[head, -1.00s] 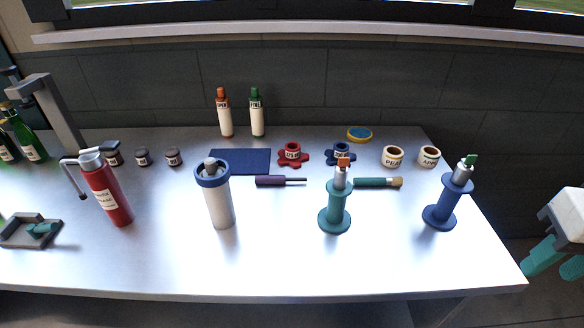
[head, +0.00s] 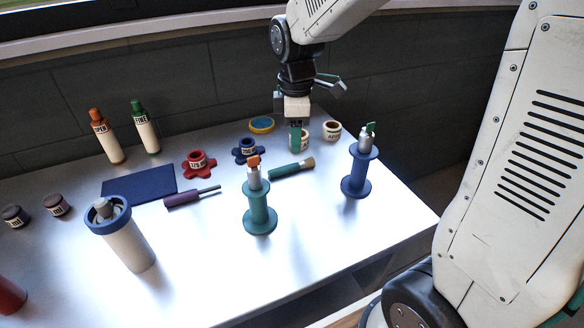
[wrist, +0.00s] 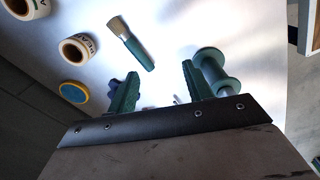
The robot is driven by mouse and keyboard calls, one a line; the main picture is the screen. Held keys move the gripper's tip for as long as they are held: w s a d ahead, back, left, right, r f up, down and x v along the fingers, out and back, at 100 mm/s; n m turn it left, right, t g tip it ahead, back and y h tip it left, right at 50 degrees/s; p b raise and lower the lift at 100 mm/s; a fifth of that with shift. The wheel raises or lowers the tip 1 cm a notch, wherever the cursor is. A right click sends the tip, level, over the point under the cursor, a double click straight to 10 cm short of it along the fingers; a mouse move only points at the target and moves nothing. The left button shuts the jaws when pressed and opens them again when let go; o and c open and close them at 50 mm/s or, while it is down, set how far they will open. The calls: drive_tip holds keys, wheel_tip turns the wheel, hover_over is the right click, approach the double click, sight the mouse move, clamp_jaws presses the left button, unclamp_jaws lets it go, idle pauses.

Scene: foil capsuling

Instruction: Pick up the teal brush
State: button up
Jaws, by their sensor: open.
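The teal brush (head: 285,171) lies flat on the metal table, its tan bristles to the right, just behind the teal spool stand (head: 259,212). In the wrist view, the brush (wrist: 141,54) lies beyond the fingertips, its handle end toward the gap between them and its bristles at the upper left. My gripper (head: 297,142) points down above the back of the table, behind the brush, in front of a cream label roll. In the wrist view, my gripper (wrist: 160,70) has its teal fingers apart with nothing held between them. The brush is fully visible and untouched.
A blue spool stand (head: 358,172) is right of the brush. A purple-handled tool (head: 190,197), blue star-shaped holder (head: 246,150), red holder (head: 198,163) and yellow-blue tape roll (head: 261,125) lie around it. A cream roll (head: 331,130) is behind. The table's front right is clear.

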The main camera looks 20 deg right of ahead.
sight(285, 167)
drive_tip(key=w+f+n, duration=0.1)
drive_tip(key=w+f, duration=0.1)
drive_tip(key=w+f+n, duration=0.1)
drive_tip(key=w+f, duration=0.1)
drive_tip(key=w+f+n, duration=0.2)
drive_tip(key=shift+a+f, duration=0.3)
drive_tip(key=shift+a, duration=0.05)
drive_tip(key=f, duration=0.8)
drive_tip(key=shift+w+d, duration=0.15)
drive_tip(key=shift+d, duration=0.25)
drive_tip(key=shift+r, duration=0.1)
drive_tip(key=shift+c, duration=0.3)
drive_tip(key=c, duration=1)
